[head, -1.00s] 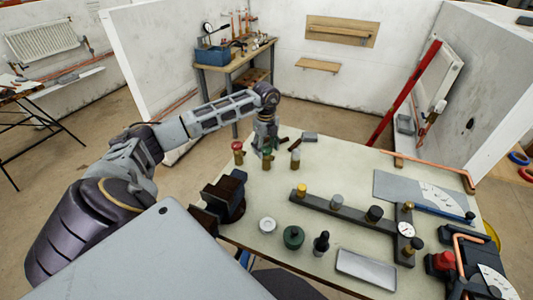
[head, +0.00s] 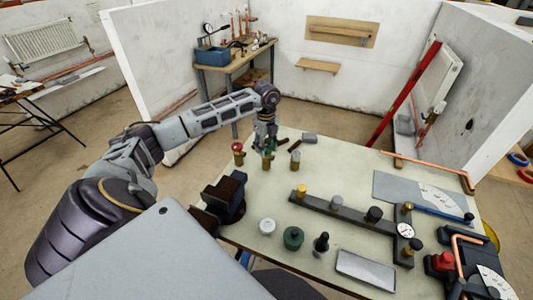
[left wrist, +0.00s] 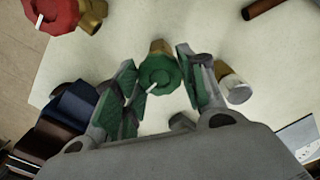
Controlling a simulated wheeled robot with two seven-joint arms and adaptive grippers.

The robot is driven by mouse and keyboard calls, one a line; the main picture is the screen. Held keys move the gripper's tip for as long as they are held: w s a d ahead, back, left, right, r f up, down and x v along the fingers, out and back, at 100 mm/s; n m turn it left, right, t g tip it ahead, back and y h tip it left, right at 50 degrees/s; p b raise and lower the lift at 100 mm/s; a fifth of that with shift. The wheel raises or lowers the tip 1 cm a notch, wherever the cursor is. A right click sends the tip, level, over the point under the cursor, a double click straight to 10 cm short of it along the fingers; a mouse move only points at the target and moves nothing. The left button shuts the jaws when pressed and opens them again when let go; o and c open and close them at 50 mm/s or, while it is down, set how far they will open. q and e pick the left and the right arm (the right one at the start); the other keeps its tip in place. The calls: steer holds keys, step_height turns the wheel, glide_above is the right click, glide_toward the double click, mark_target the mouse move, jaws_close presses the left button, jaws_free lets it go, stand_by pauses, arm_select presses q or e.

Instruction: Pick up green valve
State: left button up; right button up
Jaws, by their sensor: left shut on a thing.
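The green valve, with a brass body and a faceted green knob (left wrist: 158,75), stands at the far left of the workbench. In the head view its brass body (head: 267,162) shows below my gripper and the knob is mostly hidden. My left gripper (head: 268,147) comes down over it from above. In the left wrist view the two green-padded fingers of the left gripper (left wrist: 160,88) stand on either side of the knob, shut on it. The valve looks upright on the bench. My right gripper is not in view.
A red-knobbed valve (head: 238,153) stands close left, and a white-capped valve (head: 295,159) close right. A dark vice (head: 226,198) sits at the near bench edge. A dark manifold (head: 350,212) with several knobs lies to the right. Bare bench (head: 340,165) lies between.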

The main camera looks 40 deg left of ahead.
arm_select(q)
steer(key=shift+r+p, duration=0.5)
steer(key=shift+r, duration=0.35)
steer(key=shift+r, duration=0.3)
steer(key=shift+r+p, duration=0.15)
steer(key=shift+p, duration=0.15)
steer(key=shift+r+p, duration=0.9)
steer(key=shift+r, duration=0.5)
steer(key=shift+r+p, duration=0.5)
steer(key=shift+r, duration=0.25)
steer(key=shift+w, duration=0.1)
